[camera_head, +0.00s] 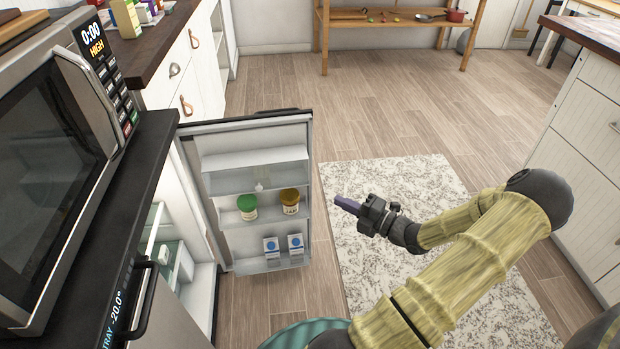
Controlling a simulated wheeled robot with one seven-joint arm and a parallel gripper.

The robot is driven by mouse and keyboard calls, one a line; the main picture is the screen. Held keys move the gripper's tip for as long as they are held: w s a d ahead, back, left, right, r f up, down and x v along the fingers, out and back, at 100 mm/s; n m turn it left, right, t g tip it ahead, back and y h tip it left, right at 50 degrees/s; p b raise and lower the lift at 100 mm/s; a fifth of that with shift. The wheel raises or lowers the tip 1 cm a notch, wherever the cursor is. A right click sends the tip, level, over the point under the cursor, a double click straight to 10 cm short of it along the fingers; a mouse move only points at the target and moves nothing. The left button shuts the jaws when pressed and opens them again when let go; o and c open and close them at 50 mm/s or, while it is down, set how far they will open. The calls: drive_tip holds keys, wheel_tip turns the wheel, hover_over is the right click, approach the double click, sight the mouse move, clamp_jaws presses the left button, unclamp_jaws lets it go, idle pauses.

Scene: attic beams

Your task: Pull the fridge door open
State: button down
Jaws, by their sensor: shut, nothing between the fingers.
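The fridge door (254,180) stands wide open on the left, its inner side with shelves facing me. Jars with green and brown lids and two small white-and-blue cartons stand on the door shelves. The fridge interior (178,262) is partly visible below the black counter, with a shelf and some items inside. My gripper (346,205) is to the right of the open door, apart from it, above the rug. Its fingers are shut and hold nothing. The outer side and handle of the door are hidden.
A microwave (45,130) stands on the counter at left. White cabinets (590,140) border the right side. A speckled rug (410,185) covers the floor between. A wooden shelf table (400,18) stands at the back. The wood floor (470,110) beyond the rug is clear.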

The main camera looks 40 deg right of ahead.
drive_tip(key=b, duration=0.2)
approach(298, 173)
drive_tip(key=w+a, duration=0.1)
drive_tip(key=a, duration=0.2)
drive_tip(key=w, duration=0.1)
drive_tip(key=w+d, duration=0.1)
drive_tip(key=w, duration=0.1)
drive_tip(key=shift+w+b, duration=0.35)
drive_tip(key=shift+w+d, duration=0.2)
drive_tip(key=shift+w, duration=0.25)
drive_tip(key=w+d+b, duration=0.2)
drive_tip(key=w+d, duration=0.5)
drive_tip(key=w, duration=0.1)
drive_tip(key=shift+d, duration=0.2)
drive_tip(key=shift+w+a, duration=0.1)
